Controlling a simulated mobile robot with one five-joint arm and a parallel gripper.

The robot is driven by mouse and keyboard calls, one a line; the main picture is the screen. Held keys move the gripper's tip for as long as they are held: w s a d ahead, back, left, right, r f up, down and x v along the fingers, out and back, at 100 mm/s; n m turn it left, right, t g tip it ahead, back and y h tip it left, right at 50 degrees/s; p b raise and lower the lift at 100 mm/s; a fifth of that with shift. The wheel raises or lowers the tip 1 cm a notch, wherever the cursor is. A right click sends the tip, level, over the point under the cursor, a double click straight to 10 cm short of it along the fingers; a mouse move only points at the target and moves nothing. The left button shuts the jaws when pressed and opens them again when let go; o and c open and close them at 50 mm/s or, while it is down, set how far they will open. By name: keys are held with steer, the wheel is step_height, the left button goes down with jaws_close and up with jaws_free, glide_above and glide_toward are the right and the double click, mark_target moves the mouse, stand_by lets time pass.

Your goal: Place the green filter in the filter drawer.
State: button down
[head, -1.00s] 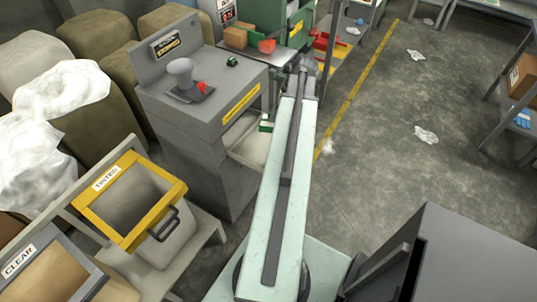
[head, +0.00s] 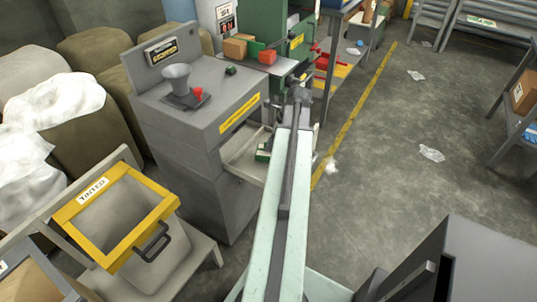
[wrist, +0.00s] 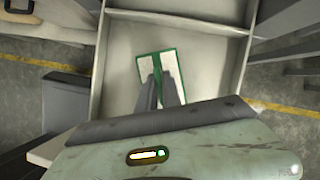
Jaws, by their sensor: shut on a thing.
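The green filter (wrist: 145,66) is a white panel with a green frame and a green centre bar. My gripper (wrist: 160,72) is shut on it; the fingers hide part of its near side. In the wrist view the filter is over the floor of the open pale filter drawer (wrist: 215,75), inside its side walls and nearer the left one. In the head view the filter (head: 264,152) shows at the right end of the drawer (head: 240,148), partly hidden by my arm. I cannot tell whether it touches the drawer floor.
The drawer juts from a grey cabinet (head: 190,140) with a funnel (head: 178,85) and a small green block (head: 231,71) on top. A yellow-framed bin marked TINTED (head: 85,190) stands front left. Grey shelving (head: 340,60) stands behind. The floor at right is mostly clear.

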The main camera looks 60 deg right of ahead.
steer(key=shift+f, duration=0.75)
steer(key=shift+r, duration=0.2)
steer(key=shift+f, duration=0.25)
steer(key=c, duration=1.5)
jaws_free()
steer(key=shift+r, duration=0.1)
